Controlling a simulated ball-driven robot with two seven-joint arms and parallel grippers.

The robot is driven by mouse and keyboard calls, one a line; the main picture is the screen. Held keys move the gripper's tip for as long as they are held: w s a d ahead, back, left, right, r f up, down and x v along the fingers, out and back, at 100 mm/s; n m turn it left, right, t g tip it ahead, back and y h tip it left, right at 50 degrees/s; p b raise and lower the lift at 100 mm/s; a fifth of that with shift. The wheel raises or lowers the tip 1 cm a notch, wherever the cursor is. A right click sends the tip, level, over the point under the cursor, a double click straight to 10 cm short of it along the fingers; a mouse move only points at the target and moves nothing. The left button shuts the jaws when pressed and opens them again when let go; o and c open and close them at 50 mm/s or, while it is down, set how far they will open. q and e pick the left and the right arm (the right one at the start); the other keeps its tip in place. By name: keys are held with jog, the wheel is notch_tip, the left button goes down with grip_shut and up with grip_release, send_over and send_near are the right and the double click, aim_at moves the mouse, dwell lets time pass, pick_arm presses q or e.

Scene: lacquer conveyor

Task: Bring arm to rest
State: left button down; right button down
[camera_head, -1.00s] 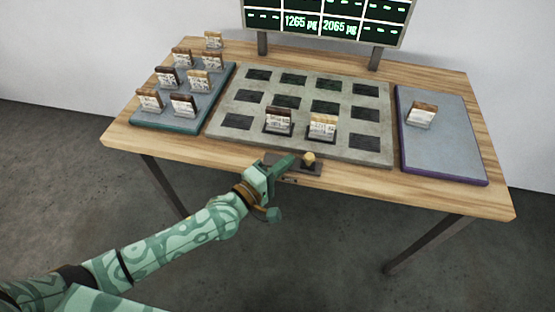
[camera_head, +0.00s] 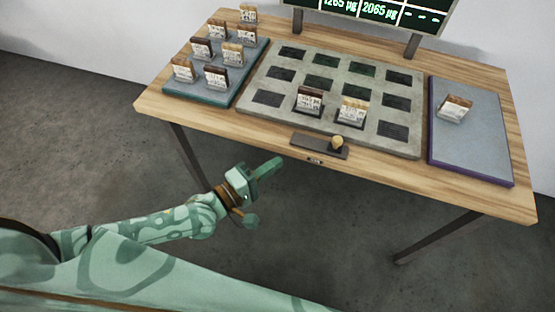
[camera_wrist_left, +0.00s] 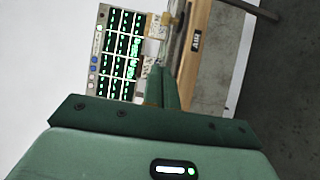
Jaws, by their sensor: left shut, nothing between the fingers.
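My left gripper (camera_head: 268,167) is green, shut and empty. It hangs in the air in front of the wooden table (camera_head: 450,190), apart from the table's front edge. In the left wrist view its closed fingers (camera_wrist_left: 163,88) point toward the table edge and the display. My left arm (camera_head: 150,222) comes in from the lower left. My right gripper is not in view.
A grey board (camera_head: 250,114) with dark squares holds two upright labelled blocks. A teal-edged tray (camera_head: 205,98) holds several blocks, and a purple-edged tray (camera_head: 470,150) holds one. A small knob panel (camera_head: 312,145) sits at the front edge. A display (camera_head: 375,10) stands behind.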

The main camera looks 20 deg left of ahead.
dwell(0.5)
